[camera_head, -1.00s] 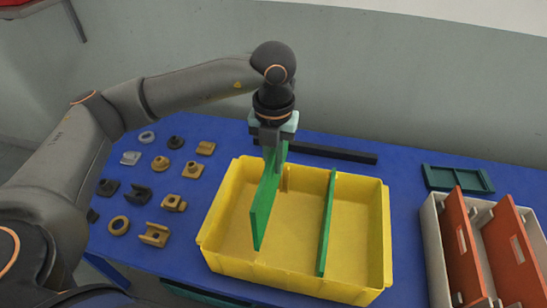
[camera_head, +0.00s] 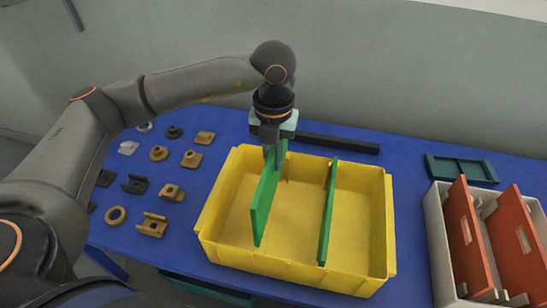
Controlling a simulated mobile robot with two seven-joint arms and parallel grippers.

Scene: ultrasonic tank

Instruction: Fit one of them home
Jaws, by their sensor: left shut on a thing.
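A yellow bin (camera_head: 225,252) stands on the blue table. One green divider (camera_head: 328,215) stands upright across the bin, right of its middle. My left gripper (camera_head: 272,148) is shut on the far top end of a second green divider (camera_head: 266,205). This divider is upright, over the left part of the bin and roughly in line with the first. Its lower edge shows against the bin floor, and I cannot tell whether it touches the floor or sits in any slots. My fingertips are partly hidden by the wrist. My right gripper is not in view.
A pale crate (camera_head: 439,235) with orange dividers (camera_head: 470,245) stands at the right. A dark green tray (camera_head: 462,170) lies behind it, and a black bar (camera_head: 340,144) lies behind the bin. Several small brown, black and grey parts (camera_head: 158,153) lie at the left.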

